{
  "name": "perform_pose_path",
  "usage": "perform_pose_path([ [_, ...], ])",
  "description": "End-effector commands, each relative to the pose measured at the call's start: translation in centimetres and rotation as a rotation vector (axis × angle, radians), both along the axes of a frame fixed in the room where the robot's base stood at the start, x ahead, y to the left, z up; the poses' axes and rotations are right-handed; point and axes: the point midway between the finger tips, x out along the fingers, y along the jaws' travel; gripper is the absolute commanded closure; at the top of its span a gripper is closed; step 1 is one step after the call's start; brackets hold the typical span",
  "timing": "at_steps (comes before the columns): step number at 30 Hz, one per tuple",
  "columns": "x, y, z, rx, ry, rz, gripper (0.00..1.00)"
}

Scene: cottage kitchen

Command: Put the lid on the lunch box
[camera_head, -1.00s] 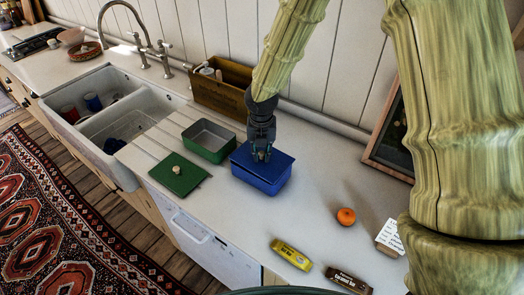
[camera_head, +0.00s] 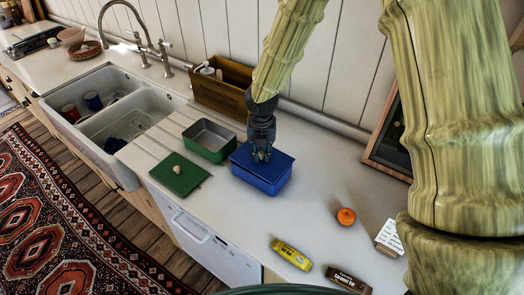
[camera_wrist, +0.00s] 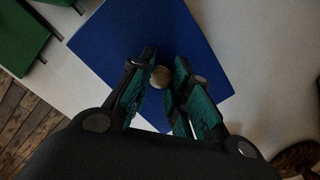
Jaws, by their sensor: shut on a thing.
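The blue lunch box (camera_head: 262,184) stands on the counter, with the blue lid (camera_head: 284,160) over its top. I cannot tell whether the lid sits fully flush. My gripper (camera_head: 262,156) points down at the middle of the lid, its fingers around the lid's pale knob. In the wrist view the knob (camera_wrist: 160,77) shows between the teal fingertips (camera_wrist: 159,85), above the blue lid (camera_wrist: 195,35). The inside of the blue box is hidden. An open green box (camera_head: 209,141) stands to the left, with a green lid (camera_head: 180,175) lying flat in front of it.
A double sink (camera_head: 120,110) with cups is at left. A wooden caddy (camera_head: 220,94) stands against the wall. An orange (camera_head: 346,216), a yellow bar (camera_head: 291,254), a brown bar (camera_head: 348,280) and a note card (camera_head: 390,236) lie right. Counter between box and orange is clear.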

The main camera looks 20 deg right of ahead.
Motion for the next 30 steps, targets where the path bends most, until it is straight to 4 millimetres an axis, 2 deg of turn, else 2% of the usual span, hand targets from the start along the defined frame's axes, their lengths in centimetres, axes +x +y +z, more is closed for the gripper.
perform_pose_path([
  [26,0.0,0.0,-1.3,0.000,0.000,0.000,1.00],
  [27,0.0,0.0,-1.2,0.000,0.000,0.000,0.74],
  [30,0.0,0.0,-1.2,0.000,0.000,0.000,0.72],
])
